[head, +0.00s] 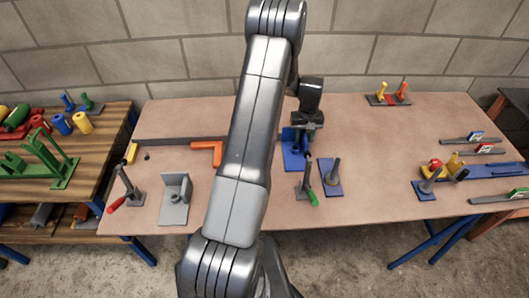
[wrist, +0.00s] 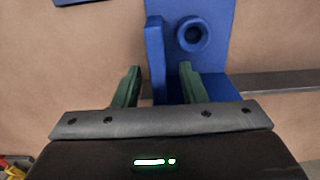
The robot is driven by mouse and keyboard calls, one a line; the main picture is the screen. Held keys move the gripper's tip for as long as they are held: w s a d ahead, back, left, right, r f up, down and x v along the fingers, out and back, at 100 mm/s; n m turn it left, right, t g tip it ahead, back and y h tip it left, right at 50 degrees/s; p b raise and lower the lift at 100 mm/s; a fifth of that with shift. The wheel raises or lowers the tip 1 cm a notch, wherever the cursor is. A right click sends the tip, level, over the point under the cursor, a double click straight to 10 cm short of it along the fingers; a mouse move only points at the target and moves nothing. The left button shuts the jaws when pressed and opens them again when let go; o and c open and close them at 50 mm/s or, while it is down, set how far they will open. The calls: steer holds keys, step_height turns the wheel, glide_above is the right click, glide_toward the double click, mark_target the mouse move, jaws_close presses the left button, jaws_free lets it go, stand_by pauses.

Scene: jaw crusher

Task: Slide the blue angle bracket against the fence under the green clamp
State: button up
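The blue angle bracket (head: 291,158) lies on the table right of my arm in the head view. In the wrist view, the bracket (wrist: 215,15) shows its flat plate with a round boss and an upright wall. My gripper (head: 306,126) is low over the bracket. In the wrist view, my gripper (wrist: 160,75) is open, its green fingers apart on either side of the wall, with gaps showing. The green clamp (head: 308,180), with a green handle, stands just in front of the bracket. The dark fence (head: 180,141) runs along the table, partly behind my arm; it also shows in the wrist view (wrist: 280,82).
An orange bracket (head: 207,149) lies by the fence left of my arm. A grey bracket (head: 175,200) and red-handled clamp (head: 124,190) stand at the left. A blue plate with a post (head: 331,178) stands right of the green clamp.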

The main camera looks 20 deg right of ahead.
steer(key=shift+r, duration=0.15)
steer(key=shift+r+p, duration=1.8)
steer(key=shift+r, duration=2.15)
steer(key=shift+f, duration=0.2)
steer(key=shift+f+b, duration=1.8)
steer(key=shift+f, duration=2.05)
